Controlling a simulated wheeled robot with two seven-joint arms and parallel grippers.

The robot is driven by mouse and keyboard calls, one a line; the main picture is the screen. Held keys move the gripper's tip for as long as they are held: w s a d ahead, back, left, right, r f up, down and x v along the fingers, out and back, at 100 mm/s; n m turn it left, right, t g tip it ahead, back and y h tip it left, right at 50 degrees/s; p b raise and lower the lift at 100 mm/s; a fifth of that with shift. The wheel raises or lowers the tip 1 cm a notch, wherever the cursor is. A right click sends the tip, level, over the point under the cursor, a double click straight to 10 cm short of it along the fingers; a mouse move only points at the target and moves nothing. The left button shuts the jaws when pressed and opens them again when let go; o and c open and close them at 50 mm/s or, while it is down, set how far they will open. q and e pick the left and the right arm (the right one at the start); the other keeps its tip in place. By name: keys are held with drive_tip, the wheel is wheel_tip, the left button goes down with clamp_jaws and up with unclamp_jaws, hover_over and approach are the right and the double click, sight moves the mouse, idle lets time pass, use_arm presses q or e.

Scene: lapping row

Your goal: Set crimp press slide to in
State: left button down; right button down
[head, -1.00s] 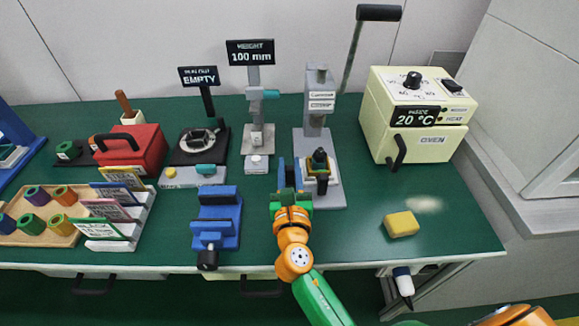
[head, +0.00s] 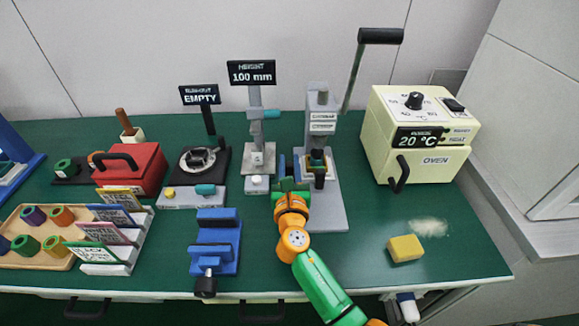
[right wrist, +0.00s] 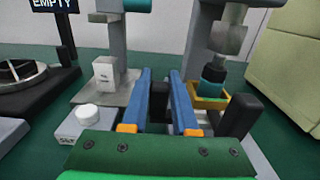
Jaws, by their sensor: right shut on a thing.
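The crimp press (head: 322,125) is a grey upright stand on a long grey base, with a lever at its upper right. Its slide (head: 332,172) carries a yellow nest (right wrist: 208,102) holding a dark and teal part (right wrist: 213,80). The nest sits at the back of the base, below the press head. My right gripper (head: 290,168) is at the left side of the slide, its blue fingers pointing to the back. In the right wrist view its fingers (right wrist: 162,95) are closed around a black piece (right wrist: 159,102) beside the nest. My left gripper is out of view.
The height gauge (head: 256,150) stands close to the left of my right gripper. A blue vise (head: 215,240) is at the front left. The cream oven (head: 420,135) is at the right, with a yellow sponge (head: 405,248) in front. The press base's front is bare.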

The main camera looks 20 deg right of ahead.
drive_tip(key=shift+r, duration=0.1)
drive_tip(key=c, duration=0.7)
unclamp_jaws()
drive_tip(key=shift+w, duration=0.1)
drive_tip(key=v, duration=0.7)
